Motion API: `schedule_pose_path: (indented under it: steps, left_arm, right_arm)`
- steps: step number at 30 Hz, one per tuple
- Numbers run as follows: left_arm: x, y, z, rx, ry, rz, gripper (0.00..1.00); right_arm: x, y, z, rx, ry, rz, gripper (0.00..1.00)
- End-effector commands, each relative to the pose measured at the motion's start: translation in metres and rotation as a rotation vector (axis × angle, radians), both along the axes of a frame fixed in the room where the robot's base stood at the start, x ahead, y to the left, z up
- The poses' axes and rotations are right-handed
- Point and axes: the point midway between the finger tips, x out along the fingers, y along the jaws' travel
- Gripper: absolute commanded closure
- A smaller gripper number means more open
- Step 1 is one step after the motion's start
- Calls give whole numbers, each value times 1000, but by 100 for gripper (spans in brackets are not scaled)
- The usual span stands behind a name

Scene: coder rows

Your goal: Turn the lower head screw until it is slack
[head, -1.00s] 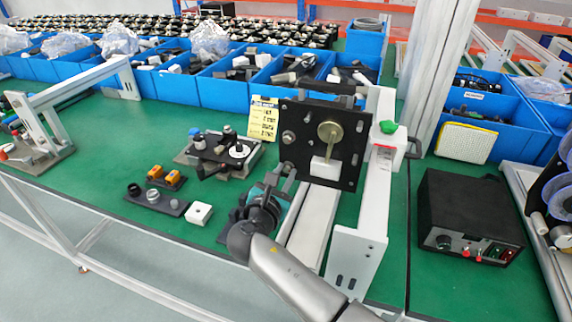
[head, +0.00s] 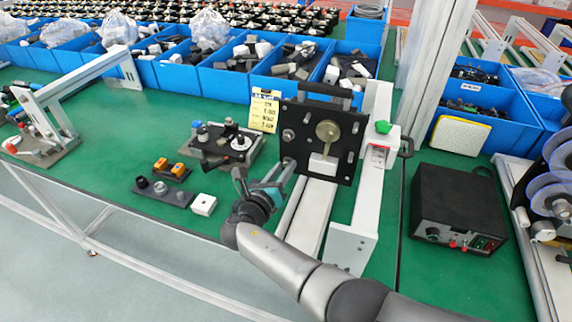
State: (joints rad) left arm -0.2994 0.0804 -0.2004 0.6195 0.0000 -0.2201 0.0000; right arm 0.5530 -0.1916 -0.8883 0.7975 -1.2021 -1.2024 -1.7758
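The black square head plate (head: 345,125) stands upright on the white fixture, with a brass round knob (head: 329,131) and a white block (head: 322,165) on its face. A round screw head (head: 288,135) shows at its left edge. The lower head screw is at the plate's lower left corner, mostly hidden by my fingers. My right gripper (head: 286,168) reaches up to that corner from the lower left, its fingertips at or very near the screw. I cannot tell whether the fingers are closed on it. My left gripper is not in view.
A yellow label card (head: 264,110) and a small black fixture (head: 222,146) stand left of the plate. A white block (head: 203,205) lies on the green bench. A black control box (head: 458,207) stands right. Blue bins (head: 222,85) line the back.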

Motion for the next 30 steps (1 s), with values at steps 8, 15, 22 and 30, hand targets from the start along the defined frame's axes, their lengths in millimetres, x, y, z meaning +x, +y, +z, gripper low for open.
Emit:
schedule_pose_path:
  steps: [8, 15, 22, 30]
  left_arm:
    - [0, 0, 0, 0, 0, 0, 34]
    - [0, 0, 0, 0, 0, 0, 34]
    - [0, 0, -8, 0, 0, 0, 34]
    - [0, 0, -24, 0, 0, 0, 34]
  right_arm:
    - [0, 0, 0, 2, 0, -1, 52]
    - [0, -1, 0, 134, -53, 0, 52]
    - [-1, -3, -3, 446, -178, -1, 52]
    - [-2, -4, -3, 761, -306, 0, 52]
